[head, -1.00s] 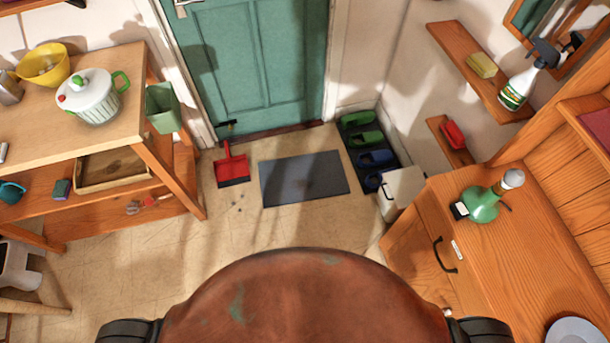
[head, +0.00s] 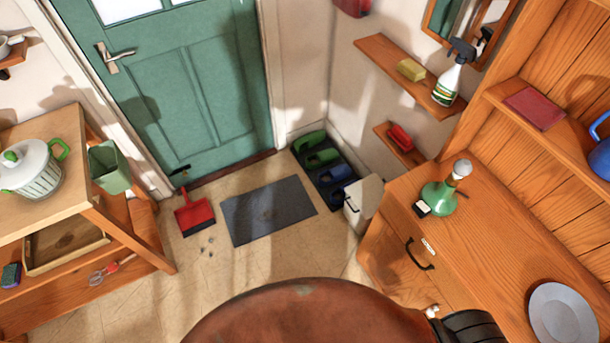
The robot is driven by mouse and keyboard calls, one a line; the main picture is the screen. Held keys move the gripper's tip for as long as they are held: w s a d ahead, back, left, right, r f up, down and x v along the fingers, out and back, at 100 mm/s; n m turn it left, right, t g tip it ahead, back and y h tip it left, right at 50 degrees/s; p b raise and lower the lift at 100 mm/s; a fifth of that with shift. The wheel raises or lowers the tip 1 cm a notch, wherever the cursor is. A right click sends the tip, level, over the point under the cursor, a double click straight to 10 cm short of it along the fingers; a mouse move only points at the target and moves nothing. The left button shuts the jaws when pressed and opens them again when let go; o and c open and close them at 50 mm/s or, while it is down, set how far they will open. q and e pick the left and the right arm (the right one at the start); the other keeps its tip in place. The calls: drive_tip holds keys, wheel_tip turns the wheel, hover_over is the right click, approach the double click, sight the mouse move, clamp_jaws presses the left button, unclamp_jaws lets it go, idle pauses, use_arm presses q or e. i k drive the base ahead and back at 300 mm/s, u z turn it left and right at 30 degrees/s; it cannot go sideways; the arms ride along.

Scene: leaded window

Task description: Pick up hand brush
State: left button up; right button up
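A small red brush-like object (head: 400,138) lies on the small lower wall shelf, right of the door; it looks like the hand brush, but its bristles are hard to make out. A red dustpan (head: 194,214) with a dark front edge lies on the floor at the foot of the green door. Neither of my grippers is in view.
A dark mat (head: 268,210) lies before the door (head: 190,100). A shoe tray (head: 345,188) stands in the corner. The floor between is mostly clear.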

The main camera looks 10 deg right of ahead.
sight(402, 139)
drive_tip(key=z, duration=1.25)
